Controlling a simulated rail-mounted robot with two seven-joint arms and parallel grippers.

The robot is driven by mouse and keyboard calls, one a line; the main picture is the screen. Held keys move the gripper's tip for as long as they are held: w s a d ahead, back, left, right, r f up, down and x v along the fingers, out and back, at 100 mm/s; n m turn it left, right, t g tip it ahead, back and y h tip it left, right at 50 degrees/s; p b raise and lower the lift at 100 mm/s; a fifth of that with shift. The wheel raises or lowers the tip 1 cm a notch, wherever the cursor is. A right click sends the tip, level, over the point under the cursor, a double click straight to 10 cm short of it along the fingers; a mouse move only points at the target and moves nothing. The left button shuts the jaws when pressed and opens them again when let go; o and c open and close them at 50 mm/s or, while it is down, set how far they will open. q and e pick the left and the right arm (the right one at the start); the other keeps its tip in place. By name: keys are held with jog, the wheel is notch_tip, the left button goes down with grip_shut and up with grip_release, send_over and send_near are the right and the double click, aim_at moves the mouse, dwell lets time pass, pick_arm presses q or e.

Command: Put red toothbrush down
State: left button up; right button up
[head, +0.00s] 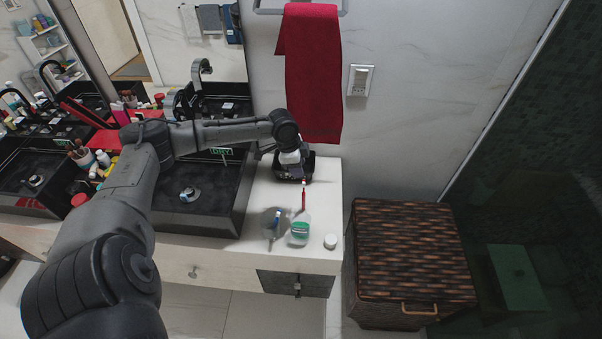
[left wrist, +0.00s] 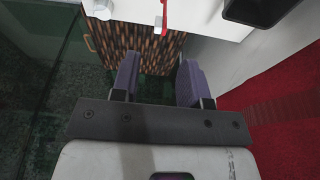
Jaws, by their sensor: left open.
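The red toothbrush (head: 303,198) is on the white counter (head: 325,190) near its right side, and its red handle shows at the top of the left wrist view (left wrist: 165,14). I cannot tell whether it lies flat or leans on something. My left gripper (head: 297,172) is just behind it, near the wall end of the counter. In the left wrist view the gripper's two purple-grey fingers (left wrist: 159,80) are apart with nothing between them. The toothbrush is beyond the fingertips, apart from them. My right gripper is not in view.
A blue toothbrush (head: 276,224), a green-labelled bottle (head: 300,231) and a white round jar (head: 330,241) stand near the counter's front. A black vessel sink (head: 240,200) is left, a wicker basket (head: 410,250) right. A red towel (head: 312,80) hangs behind my gripper.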

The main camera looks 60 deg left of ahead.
pick_arm(q)
jog(key=shift+s+r, duration=0.2)
jog(key=shift+r, duration=0.45)
jog(key=shift+f, duration=0.1)
